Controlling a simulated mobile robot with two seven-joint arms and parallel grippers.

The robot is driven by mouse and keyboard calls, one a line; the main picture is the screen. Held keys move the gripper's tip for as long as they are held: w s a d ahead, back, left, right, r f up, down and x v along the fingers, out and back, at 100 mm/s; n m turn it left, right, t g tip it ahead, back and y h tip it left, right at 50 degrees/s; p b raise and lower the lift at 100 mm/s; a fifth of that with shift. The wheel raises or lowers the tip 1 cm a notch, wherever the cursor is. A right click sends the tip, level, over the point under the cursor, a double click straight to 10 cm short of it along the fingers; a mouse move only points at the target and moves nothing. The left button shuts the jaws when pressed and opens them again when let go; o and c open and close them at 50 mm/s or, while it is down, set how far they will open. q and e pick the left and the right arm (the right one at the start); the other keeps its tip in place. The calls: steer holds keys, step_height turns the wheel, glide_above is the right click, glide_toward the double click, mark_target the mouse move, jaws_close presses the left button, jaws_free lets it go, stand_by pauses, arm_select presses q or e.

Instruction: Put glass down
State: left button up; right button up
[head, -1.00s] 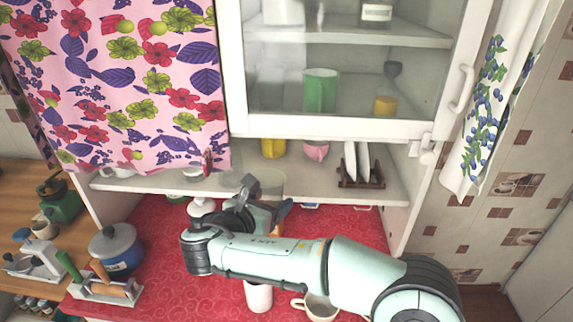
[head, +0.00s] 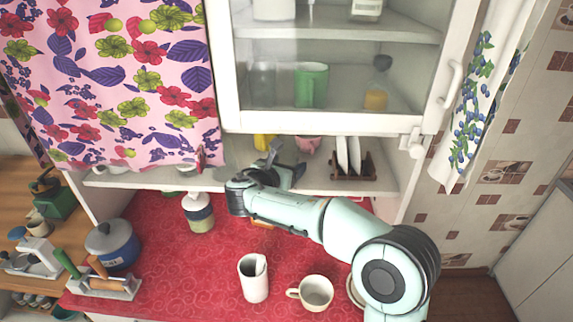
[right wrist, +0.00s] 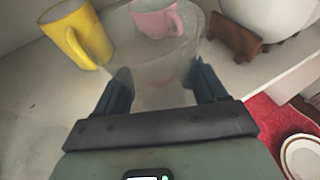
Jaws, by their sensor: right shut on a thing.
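My right gripper (head: 286,162) reaches over the open shelf (head: 230,178) below the glass-fronted cabinet. In the right wrist view its two fingers (right wrist: 162,88) are shut on a clear glass (right wrist: 155,68), one on each side. The glass stands out only faintly against the pale shelf. A pink mug (right wrist: 153,20) is behind the glass and partly seen through it. A yellow mug (right wrist: 78,38) is to its left. I cannot tell whether the glass's base touches the shelf. My left gripper is not in view.
A wooden rack with white plates (head: 345,160) stands right of the gripper on the shelf. On the red counter below are a jar (head: 198,212), a white cup (head: 253,278), a cream mug (head: 315,292) and a blue pot (head: 112,245). The cabinet bottom lies just above.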

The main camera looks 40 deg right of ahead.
steer(key=shift+s, duration=0.15)
steer(key=o, duration=1.3)
steer(key=shift+f, duration=0.15)
steer(key=shift+a+r, duration=0.3)
steer(key=b+v, duration=0.1)
steer(key=v, duration=1)
steer(key=shift+s+a, duration=0.1)
steer(key=shift+s, duration=0.1)
